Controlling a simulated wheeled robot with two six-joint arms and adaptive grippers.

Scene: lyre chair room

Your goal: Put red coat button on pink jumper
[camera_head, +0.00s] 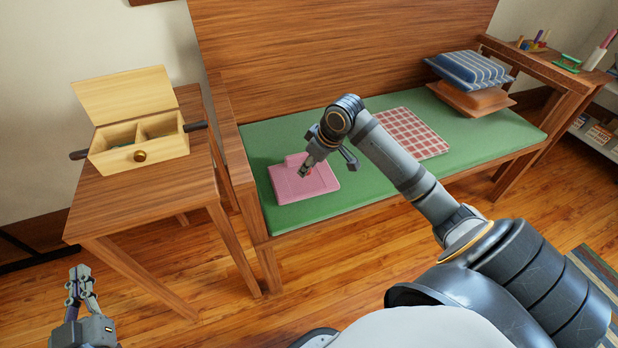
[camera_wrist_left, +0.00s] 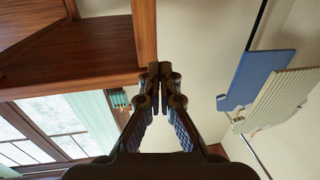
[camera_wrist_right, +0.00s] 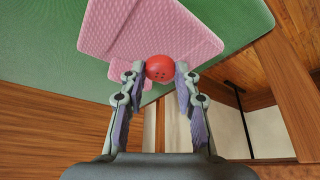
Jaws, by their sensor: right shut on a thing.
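The pink jumper (camera_head: 318,181) lies folded on the green seat cushion at the left end of the bench. It also shows in the right wrist view (camera_wrist_right: 140,35). My right gripper (camera_head: 305,172) is over the jumper. In the right wrist view my right gripper (camera_wrist_right: 161,78) is shut on the red coat button (camera_wrist_right: 159,68), a round red disc with small holes, held between the fingertips. The button appears in front of the jumper; I cannot tell whether it touches it. My left gripper (camera_head: 78,272) is at the lower left, away from the bench. Its fingertips meet in the left wrist view (camera_wrist_left: 158,72), with nothing between them.
An open wooden box (camera_head: 140,143) with compartments stands on the side table (camera_head: 150,205) at left. A checked cloth (camera_head: 412,133) lies mid-bench on the green cushion (camera_head: 480,150). Striped and orange pillows (camera_head: 468,69) are stacked at the bench's right end.

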